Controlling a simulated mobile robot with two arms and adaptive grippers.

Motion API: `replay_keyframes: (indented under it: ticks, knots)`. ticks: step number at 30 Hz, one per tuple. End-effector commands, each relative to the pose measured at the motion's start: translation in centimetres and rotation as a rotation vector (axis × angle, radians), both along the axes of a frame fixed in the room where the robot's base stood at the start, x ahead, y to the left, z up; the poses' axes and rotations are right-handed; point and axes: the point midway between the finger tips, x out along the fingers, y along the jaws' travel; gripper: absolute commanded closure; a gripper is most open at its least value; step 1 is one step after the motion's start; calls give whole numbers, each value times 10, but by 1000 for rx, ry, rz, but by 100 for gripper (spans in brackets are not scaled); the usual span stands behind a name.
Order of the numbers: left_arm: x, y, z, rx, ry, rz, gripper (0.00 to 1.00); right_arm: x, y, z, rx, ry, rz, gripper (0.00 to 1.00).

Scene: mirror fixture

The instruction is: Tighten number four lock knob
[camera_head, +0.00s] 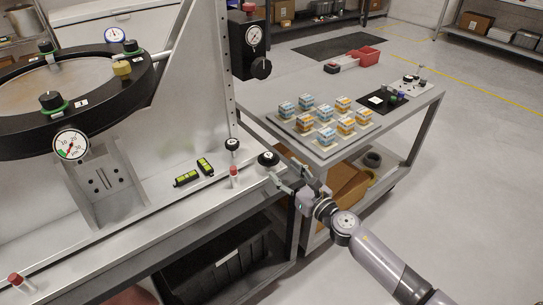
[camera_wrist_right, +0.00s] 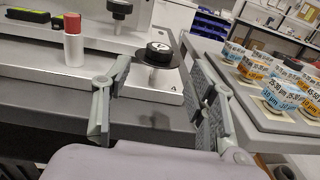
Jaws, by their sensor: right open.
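A round black knob (camera_head: 268,158) stands on the right end of the metal fixture ledge. It also shows in the right wrist view (camera_wrist_right: 158,50), upright on a silver stem, with a small dark mark on the plate beside it. The mark is too small to read surely. My right gripper (camera_head: 290,177) is open and empty, just right of and in front of this knob. In the right wrist view its fingers (camera_wrist_right: 158,78) are spread, and the knob appears between and beyond the tips, apart from them. My left gripper is not in view.
A red-capped post (camera_wrist_right: 73,40) and a second black knob (camera_head: 232,144) stand nearby on the ledge. Green levels (camera_head: 194,172) lie left. A large black ring (camera_head: 100,118) with several knobs is at far left. A cart (camera_head: 275,93) with small boxes stands right.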

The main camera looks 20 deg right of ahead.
Motion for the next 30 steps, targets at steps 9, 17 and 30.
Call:
replay_keyframes:
  ticks: [9,17,30]
  knots:
    - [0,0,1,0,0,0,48,55,18,0,3,0,0,48]
    - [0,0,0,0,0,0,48,69,23,0,2,1,0,48]
    - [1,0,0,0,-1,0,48,69,22,0,2,1,0,62]
